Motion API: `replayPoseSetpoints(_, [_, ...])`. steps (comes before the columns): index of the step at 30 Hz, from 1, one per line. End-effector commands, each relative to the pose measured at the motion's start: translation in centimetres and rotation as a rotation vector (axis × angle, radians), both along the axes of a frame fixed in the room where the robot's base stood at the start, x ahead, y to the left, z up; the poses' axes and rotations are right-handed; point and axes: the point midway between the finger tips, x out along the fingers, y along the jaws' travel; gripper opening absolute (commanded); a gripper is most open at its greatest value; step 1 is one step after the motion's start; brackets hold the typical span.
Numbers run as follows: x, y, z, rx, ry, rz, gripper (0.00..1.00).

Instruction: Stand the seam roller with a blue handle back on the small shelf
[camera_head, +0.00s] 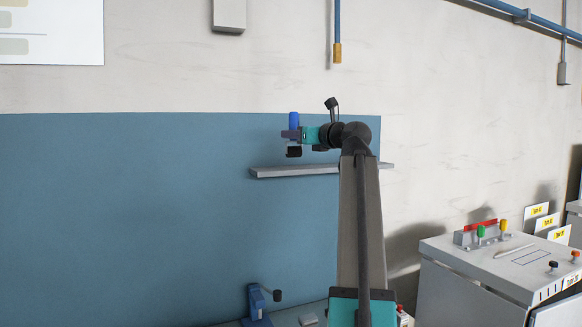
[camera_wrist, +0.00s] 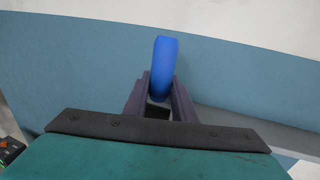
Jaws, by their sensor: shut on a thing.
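The seam roller's blue handle (camera_head: 294,118) points upward, and a black roller end shows below the jaws. My gripper (camera_head: 291,134) is shut on the roller and holds it roughly upright. The small grey shelf (camera_head: 290,172) is on the blue wall panel. In the head view the roller's lower end appears a little above the shelf's left part; whether it touches cannot be told. In the wrist view the blue handle (camera_wrist: 164,66) rises between the dark fingers (camera_wrist: 160,98), and the shelf (camera_wrist: 255,129) runs off to the right. My arm hides part of the shelf.
A grey cabinet (camera_head: 470,268) with coloured-handled tools and yellow labels stands at the right. A blue device (camera_head: 257,303) stands low in front of the panel. A blue pipe with an orange end (camera_head: 337,52) hangs above. The visible left shelf top looks bare.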

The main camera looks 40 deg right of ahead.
Motion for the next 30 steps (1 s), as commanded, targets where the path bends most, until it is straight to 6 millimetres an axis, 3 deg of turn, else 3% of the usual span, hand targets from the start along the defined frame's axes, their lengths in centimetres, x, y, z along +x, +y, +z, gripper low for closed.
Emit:
replayPoseSetpoints(9, [0.5, 0.6, 0.0, 0.000, -0.001, 0.010, 0.00])
replayPoseSetpoints(14, [1.4, 0.0, 0.1, 0.000, 0.000, 0.012, 0.00])
replayPoseSetpoints(30, [7.4, -6.7, -0.5, 0.002, 0.000, 0.015, 0.00])
